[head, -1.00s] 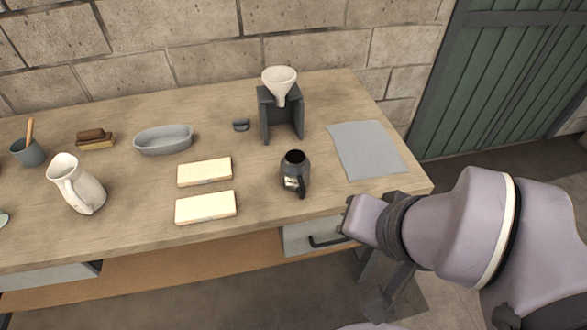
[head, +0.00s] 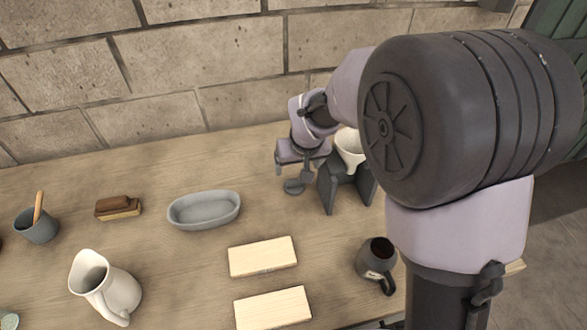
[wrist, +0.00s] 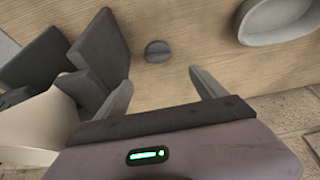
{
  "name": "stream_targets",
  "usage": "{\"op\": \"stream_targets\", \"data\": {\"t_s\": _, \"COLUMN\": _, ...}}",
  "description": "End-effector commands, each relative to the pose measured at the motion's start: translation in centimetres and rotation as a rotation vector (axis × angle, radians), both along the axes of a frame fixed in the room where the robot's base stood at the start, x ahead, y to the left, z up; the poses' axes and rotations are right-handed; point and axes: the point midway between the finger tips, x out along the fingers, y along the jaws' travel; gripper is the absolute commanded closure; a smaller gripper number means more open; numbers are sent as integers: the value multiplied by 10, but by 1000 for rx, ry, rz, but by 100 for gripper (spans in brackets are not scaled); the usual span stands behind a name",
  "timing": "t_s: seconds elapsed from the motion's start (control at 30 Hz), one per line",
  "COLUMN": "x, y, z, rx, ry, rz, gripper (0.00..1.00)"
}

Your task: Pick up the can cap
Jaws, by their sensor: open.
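The can cap (head: 294,187) is a small dark grey disc with a raised ridge, lying on the wooden table just left of the dark stand in the head view. In the wrist view the cap (wrist: 158,52) lies a little beyond the fingertips, roughly centred between them. My gripper (head: 293,168) is above and close to the cap in the head view. In the wrist view my gripper (wrist: 163,80) has its two grey fingers spread apart with nothing between them.
The dark stand (head: 330,190) with a white funnel (head: 350,152) is close on the cap's right. A grey oval dish (head: 204,211) is to the left. Two pale blocks (head: 263,257) and a dark mug (head: 376,262) are nearer. A stone wall (head: 240,60) rises behind.

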Motion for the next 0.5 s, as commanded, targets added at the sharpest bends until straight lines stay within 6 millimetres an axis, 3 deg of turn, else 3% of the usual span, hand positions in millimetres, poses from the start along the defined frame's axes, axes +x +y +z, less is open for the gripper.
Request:
{"op": "stream_targets", "data": {"t_s": 0.03, "x": 5, "y": 1, "z": -20, "rx": -1, "ry": 3, "rz": 0, "gripper": 19}}
{"op": "stream_targets", "data": {"t_s": 0.1, "x": 12, "y": 3, "z": -37, "rx": -1, "ry": 3, "rz": 0, "gripper": 19}}
{"op": "stream_targets", "data": {"t_s": 0.37, "x": 24, "y": 6, "z": -66, "rx": 0, "ry": 0, "rz": 0, "gripper": 19}}
{"op": "stream_targets", "data": {"t_s": 0.5, "x": 27, "y": 7, "z": -91, "rx": 0, "ry": 2, "rz": -2, "gripper": 19}}
